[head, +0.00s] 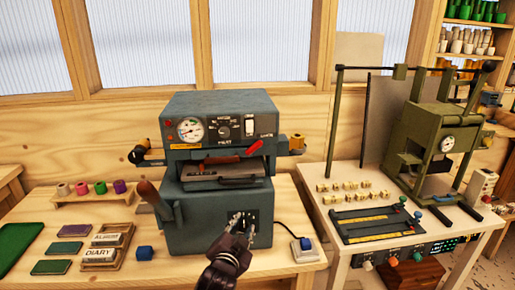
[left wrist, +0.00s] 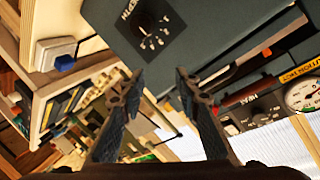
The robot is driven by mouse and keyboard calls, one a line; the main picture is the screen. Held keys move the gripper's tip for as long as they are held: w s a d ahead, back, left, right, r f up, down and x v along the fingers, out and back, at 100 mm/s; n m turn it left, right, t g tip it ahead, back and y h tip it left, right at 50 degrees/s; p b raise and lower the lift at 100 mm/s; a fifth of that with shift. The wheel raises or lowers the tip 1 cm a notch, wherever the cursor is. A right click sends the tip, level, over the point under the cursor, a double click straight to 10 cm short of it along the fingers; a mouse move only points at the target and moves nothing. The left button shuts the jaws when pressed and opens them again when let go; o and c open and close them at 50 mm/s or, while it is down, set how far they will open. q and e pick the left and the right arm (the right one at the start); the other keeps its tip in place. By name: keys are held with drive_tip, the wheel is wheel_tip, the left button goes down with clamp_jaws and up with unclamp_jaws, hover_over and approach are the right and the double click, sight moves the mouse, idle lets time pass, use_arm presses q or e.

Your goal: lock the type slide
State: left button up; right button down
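The grey-blue press (head: 215,108) stands on the wooden bench, with a gauge and a heat dial on its upper front. In its opening a dark flat slide or plate (head: 222,182) lies under a brown bar; I cannot tell if this is the type slide or whether it is locked. A red lever (head: 254,148) sits at the right of the opening. My left gripper (head: 241,222) is in front of the press's lower front, near a small black dial plate. In the left wrist view my left gripper (left wrist: 158,78) is open and empty, with the dial plate (left wrist: 152,25) beyond its fingertips. My right gripper is not in view.
Wooden trays (head: 105,240) with ALBUM and DIARY plates, coloured rolls (head: 92,188) and green pads lie left of the press. A blue-topped switch box (head: 304,249) is at right. A second table holds an olive press (head: 432,140), black slides (head: 375,222) and small brass blocks.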

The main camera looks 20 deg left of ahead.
sight(258, 146)
use_arm(q)
drive_tip(key=shift+w+a+r+m+t+y+p, duration=0.2)
drive_tip(key=shift+w+a+r+m+t, duration=0.55)
drive_tip(key=shift+w+r, duration=2.15)
drive_tip(key=shift+w+a+r+m+t+p, duration=0.25)
drive_tip(key=shift+w+r+t, duration=0.85)
drive_tip(key=shift+w+r, duration=1.75)
drive_tip(key=shift+w+a+r+m+t+y+p, duration=0.1)
drive_tip(key=shift+w+a+r+m+t+p, duration=0.5)
drive_tip(key=shift+w+r, duration=2.3)
drive_tip(key=shift+s+d+r+t+b, duration=0.1)
drive_tip(key=shift+d+t+b, duration=0.1)
drive_tip(key=shift+t+b, duration=0.15)
drive_tip(key=shift+c, duration=0.5)
clamp_jaws()
